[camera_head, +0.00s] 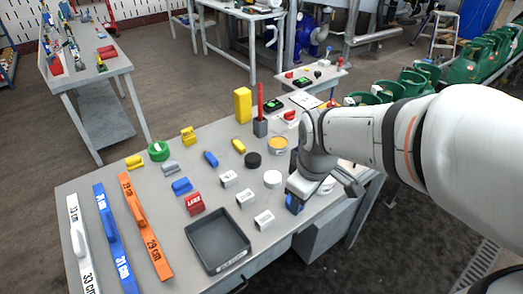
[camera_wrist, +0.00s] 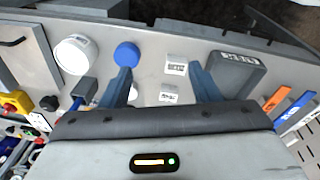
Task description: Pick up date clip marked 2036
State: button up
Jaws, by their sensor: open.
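Three white clips with dark printed marks stand in a diagonal row on the grey table: a far one (camera_head: 228,178), a middle one (camera_head: 245,198) and a near one (camera_head: 264,219). Their marks are too small to tell which reads 2036. In the wrist view two white marked clips show between my fingers, an upper one (camera_wrist: 176,64) and a lower one (camera_wrist: 168,95). My gripper (camera_head: 296,202) is to the right of the near clip, above the table's right part. In the wrist view my gripper (camera_wrist: 160,71) has its fingers wide apart with nothing held.
A dark grey tray (camera_head: 217,241) stands left of the near clip, and a red marked block (camera_head: 194,204) left of the row. A white disc (camera_head: 272,179) is close behind. A blue disc (camera_wrist: 127,54) lies by my finger. Long rulers (camera_head: 145,227) lie at left.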

aim_at(266, 217)
jog(key=w+a+f+n, duration=0.2)
jog(key=f+n, duration=0.1)
jog(key=n, duration=0.2)
jog(key=w+a+f+n+g, duration=0.1)
jog(key=w+a+f+n, duration=0.1)
jog(key=a+f+n, duration=0.1)
jog(key=w+a+f+n, duration=0.2)
jog(key=a+f+n, duration=0.1)
jog(key=n, duration=0.3)
jog(key=shift+a+f+n+g, duration=0.1)
jog(key=shift+f+n+g, duration=0.2)
jog(key=shift+f, duration=0.05)
jog(key=shift+w+a+f+n, duration=0.15)
jog(key=shift+a+f+n, duration=0.05)
jog(key=shift+f+n, duration=0.1)
jog(key=shift+f, duration=0.35)
notch_tip(266, 217, down, 7)
jog(key=shift+d, duration=0.1)
jog(key=c, duration=1)
